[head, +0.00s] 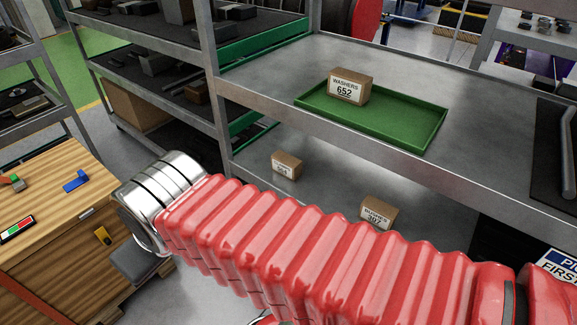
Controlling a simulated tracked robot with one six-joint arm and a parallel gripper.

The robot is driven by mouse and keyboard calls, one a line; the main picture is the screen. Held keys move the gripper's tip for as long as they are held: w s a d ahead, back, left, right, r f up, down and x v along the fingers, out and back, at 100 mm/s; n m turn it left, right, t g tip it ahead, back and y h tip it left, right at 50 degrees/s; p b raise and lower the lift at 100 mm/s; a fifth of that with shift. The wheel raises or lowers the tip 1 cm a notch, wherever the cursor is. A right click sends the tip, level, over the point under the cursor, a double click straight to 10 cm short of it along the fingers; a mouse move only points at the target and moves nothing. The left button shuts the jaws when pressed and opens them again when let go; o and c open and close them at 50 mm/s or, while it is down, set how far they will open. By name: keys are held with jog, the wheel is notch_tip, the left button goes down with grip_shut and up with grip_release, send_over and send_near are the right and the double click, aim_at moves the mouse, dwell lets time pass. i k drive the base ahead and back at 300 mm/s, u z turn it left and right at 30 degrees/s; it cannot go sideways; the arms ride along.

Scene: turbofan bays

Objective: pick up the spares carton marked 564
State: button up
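A small brown carton (286,165) with a white label stands on the lower shelf of the middle rack. Its number is small and may read 564, but I cannot be sure. A second carton (379,212) stands to its right on the same shelf, partly hidden at the bottom by my red arm; its number is hard to read. A larger carton marked WASHERS 652 (348,87) stands in a green tray (415,132) on the upper shelf. My arm crosses the foreground below the cartons. My gripper is not in view.
The upper shelf edge and a metal post (212,85) frame the lower shelf. A wooden cabinet (50,220) with small coloured items stands at the left. Another rack (140,60) with dark parts stands behind. A dark mat with a grey bar (568,150) lies at the right.

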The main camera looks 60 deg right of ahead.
aim_at(285, 164)
jog(key=u, duration=0.05)
jog(key=i, duration=1)
jog(key=z, duration=0.05)
